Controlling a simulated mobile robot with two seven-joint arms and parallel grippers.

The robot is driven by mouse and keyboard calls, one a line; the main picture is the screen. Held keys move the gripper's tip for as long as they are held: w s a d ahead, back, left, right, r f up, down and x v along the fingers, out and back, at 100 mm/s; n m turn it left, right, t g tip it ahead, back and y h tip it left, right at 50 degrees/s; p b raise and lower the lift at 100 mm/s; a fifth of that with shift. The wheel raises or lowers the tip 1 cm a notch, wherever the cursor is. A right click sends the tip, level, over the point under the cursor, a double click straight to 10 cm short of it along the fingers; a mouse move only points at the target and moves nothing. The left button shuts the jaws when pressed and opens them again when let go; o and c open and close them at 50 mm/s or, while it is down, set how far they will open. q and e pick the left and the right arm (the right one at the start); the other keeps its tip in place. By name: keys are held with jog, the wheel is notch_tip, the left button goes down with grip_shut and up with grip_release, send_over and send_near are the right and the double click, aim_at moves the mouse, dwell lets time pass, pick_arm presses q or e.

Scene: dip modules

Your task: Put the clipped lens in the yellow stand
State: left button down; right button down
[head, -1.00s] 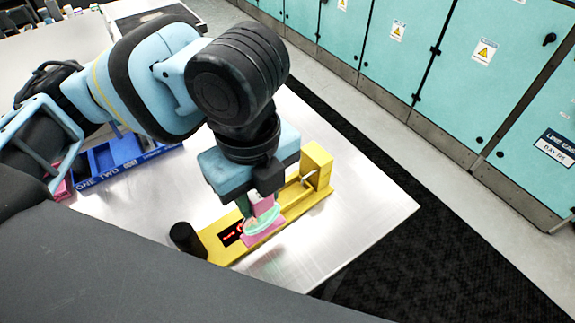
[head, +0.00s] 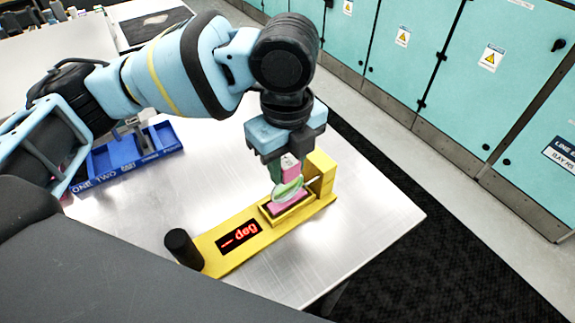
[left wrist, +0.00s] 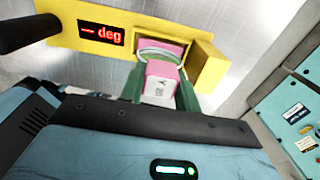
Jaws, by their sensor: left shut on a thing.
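The clipped lens (head: 289,190) is a pale green, glassy disc on a pink clip with a pink base. My left gripper (head: 288,180) is shut on its pink clip, which also shows between the fingers in the left wrist view (left wrist: 162,70). The yellow stand (head: 217,255) lies on the table, with a red "deg" display, a black knob and a raised yellow block at its far end. The lens is upright over the stand's framed recess beside the block. I cannot tell whether its base touches the recess. My right gripper is not in view.
A blue tray (head: 85,186) marked "ONE TWO" stands on the metal table (head: 370,225) at the left. Turquoise cabinets (head: 455,90) line the floor beyond the table edge. The table right of the stand is clear.

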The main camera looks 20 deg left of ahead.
pick_arm(q)
jog(key=shift+f, duration=0.6)
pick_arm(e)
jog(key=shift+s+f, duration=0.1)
pick_arm(q)
jog(key=c, duration=1)
grip_release()
jog(key=shift+f, duration=0.15)
jog(key=shift+r, duration=0.4)
notch_tip(320, 180, up, 10)
jog(key=shift+r+p, duration=0.15)
jog(key=shift+p, duration=0.5)
jog(key=shift+r, duration=0.6)
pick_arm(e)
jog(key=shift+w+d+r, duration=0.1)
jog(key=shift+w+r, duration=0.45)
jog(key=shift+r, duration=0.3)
